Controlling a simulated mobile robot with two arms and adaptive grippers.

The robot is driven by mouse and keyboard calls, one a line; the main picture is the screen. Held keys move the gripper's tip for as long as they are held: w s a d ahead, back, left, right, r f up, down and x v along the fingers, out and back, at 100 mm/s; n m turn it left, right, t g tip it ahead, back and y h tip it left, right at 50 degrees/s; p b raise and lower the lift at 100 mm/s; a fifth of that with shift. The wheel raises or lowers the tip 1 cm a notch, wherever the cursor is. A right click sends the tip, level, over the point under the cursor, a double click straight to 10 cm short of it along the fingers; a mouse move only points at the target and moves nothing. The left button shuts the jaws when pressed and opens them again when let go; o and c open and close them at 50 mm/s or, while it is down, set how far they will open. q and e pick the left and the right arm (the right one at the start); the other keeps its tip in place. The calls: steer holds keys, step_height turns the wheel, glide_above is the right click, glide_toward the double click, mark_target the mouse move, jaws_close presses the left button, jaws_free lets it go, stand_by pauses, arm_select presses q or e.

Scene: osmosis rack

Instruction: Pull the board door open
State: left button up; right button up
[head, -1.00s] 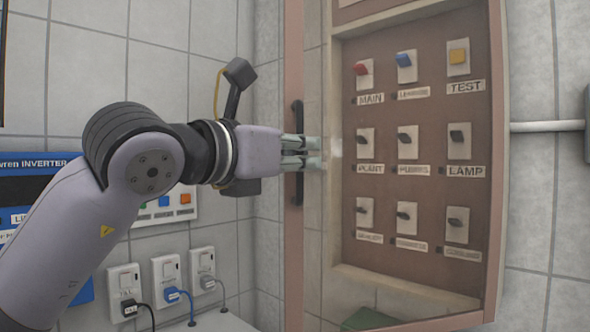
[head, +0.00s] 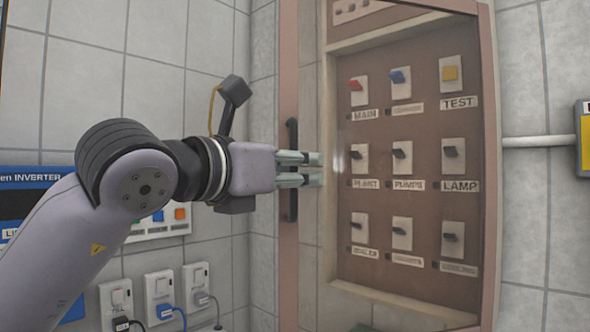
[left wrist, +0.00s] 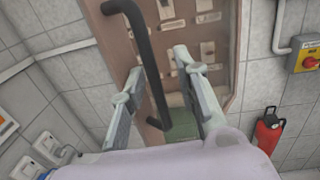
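The board door (head: 289,270) has a pinkish-brown frame and a clear pane with rows of labelled switches behind it. It looks shut or nearly so; I cannot tell if there is a gap. Its dark vertical bar handle (head: 291,205) is on the left side of the frame. My left gripper (head: 318,168) is at the handle's mid-height. In the left wrist view the left gripper (left wrist: 165,72) is open, and the handle (left wrist: 145,65) runs between its fingers, closer to the left one. Contact is unclear. My right gripper is not in view.
Sockets with plugs (head: 160,297) and a blue inverter panel (head: 30,178) are on the left wall. A grey pipe (head: 538,141) and a yellow switch box (head: 584,140) are to the right. A red extinguisher (left wrist: 268,132) stands low on the right.

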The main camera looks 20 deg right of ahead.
arm_select(q)
steer(key=v, duration=1.2)
steer(key=shift+c, duration=0.6)
